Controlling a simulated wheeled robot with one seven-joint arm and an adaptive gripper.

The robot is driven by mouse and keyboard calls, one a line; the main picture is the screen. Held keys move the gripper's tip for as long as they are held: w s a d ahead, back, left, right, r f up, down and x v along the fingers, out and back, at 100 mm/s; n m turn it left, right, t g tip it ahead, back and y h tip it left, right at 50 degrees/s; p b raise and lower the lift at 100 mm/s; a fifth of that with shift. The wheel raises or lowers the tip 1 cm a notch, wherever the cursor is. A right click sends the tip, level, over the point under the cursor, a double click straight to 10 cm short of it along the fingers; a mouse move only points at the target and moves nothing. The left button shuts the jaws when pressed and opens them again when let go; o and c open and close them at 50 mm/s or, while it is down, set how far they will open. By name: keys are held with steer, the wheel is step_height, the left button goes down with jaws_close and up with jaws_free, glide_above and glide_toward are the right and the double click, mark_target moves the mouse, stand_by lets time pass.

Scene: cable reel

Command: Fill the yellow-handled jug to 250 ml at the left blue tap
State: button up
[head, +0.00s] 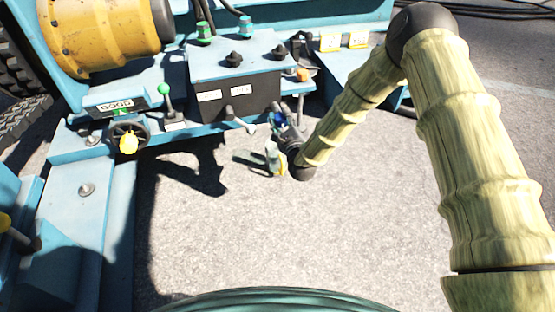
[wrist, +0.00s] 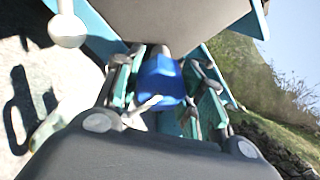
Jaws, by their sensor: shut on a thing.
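My gripper (head: 284,122) reaches to the right end of the black box on the blue machine. In the wrist view my gripper (wrist: 165,85) has its fingers either side of a blue block (wrist: 160,78), which looks like a blue tap part, and is shut on it. A small pale piece with yellow on it (head: 275,157) shows beside my wrist in the head view and may be the jug. A pale greenish shape (wrist: 46,127) left of my gripper may be the same thing. No fill level or scale can be read.
The black box (head: 238,97) carries two white labels and metal spouts below. A green-knobbed lever (head: 165,95), a yellow-knobbed handwheel (head: 128,138) and a yellow drum (head: 105,35) stand to the left. Open pavement (head: 230,230) lies in front.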

steer(key=n+p, duration=0.2)
steer(key=n, duration=0.3)
steer(key=shift+r, duration=0.2)
steer(key=n+p, duration=0.1)
steer(key=n, duration=0.3)
steer(key=shift+f+n+p, duration=0.1)
steer(key=shift+n+p, duration=0.2)
steer(key=shift+n, duration=0.1)
stand_by(5.8)
